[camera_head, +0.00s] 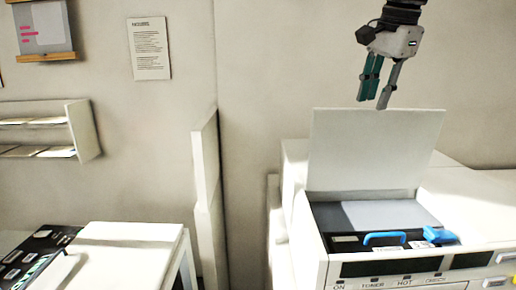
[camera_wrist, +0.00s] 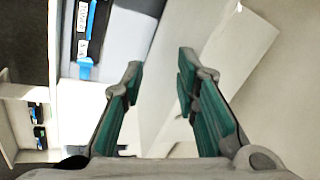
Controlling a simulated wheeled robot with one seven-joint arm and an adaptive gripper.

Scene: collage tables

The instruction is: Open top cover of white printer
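The white printer (camera_head: 300,235) stands at the right in the head view. Its top cover (camera_head: 375,150) is a flat white panel standing raised, nearly upright, at the back of the opening. The uncovered interior shows a grey surface, a blue handle (camera_head: 384,238) and a blue tab (camera_head: 440,235). My gripper (camera_head: 376,102) hangs above the cover's upper edge, pointing down. In the wrist view my gripper (camera_wrist: 158,75) has its teal-padded fingers apart with nothing gripped. The cover (camera_wrist: 238,60) reaches up behind and beside the right finger there. Whether a finger touches it, I cannot tell.
A white table or cabinet (camera_head: 125,235) with a black panel stands at the lower left. A narrow upright white partition (camera_head: 205,185) is between it and the printer. A wall shelf (camera_head: 80,130) and posted sheet (camera_head: 149,48) are at the left. Wall space around my gripper is clear.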

